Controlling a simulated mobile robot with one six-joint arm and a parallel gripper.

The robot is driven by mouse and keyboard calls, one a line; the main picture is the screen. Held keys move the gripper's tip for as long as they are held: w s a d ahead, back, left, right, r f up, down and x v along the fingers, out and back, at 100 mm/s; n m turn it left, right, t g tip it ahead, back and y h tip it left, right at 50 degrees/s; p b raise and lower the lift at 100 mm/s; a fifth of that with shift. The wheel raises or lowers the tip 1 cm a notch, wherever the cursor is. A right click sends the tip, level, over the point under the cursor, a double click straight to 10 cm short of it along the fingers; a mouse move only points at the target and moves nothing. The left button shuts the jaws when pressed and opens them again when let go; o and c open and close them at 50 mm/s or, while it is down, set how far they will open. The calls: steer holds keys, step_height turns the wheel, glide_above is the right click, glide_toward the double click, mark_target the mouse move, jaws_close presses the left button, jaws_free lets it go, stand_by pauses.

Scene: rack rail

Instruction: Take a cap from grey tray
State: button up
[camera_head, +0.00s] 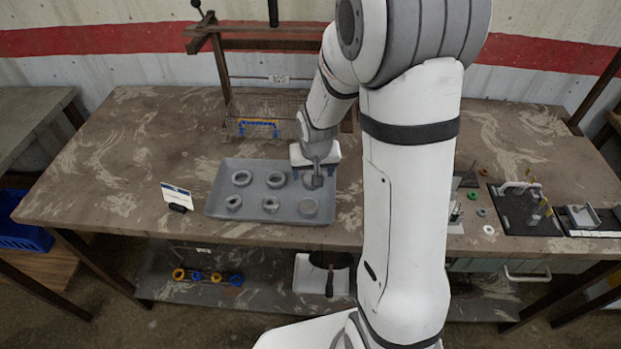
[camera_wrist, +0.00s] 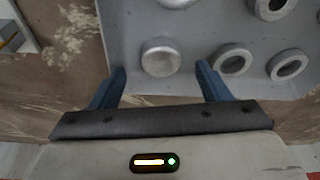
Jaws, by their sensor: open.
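The grey tray (camera_head: 254,165) lies on the workbench with two rows of round grey parts; it also shows in the wrist view (camera_wrist: 122,25). A solid, domed cap (camera_wrist: 161,57) sits at the tray's far right as the head view has it, largely hidden there by my gripper. A second flat-topped cap (camera_head: 308,207) sits in front of it, and its edge shows at the top of the wrist view (camera_wrist: 175,2). My gripper (camera_head: 316,180) is open and empty above the far-right cap. In the wrist view the cap lies ahead, between the lines of the two blue fingers.
Open rings fill the tray's other places, such as one (camera_head: 242,178) at the far left. A card on a stand (camera_head: 177,196) is left of the tray. A wire basket (camera_head: 258,126) is behind. A dark board (camera_head: 525,209) with fittings lies right.

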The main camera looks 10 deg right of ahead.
steer(key=shift+x, duration=1.55)
steer(key=shift+a, duration=0.1)
steer(key=shift+c, duration=0.4)
steer(key=c, duration=1)
steer(key=shift+r, duration=0.1)
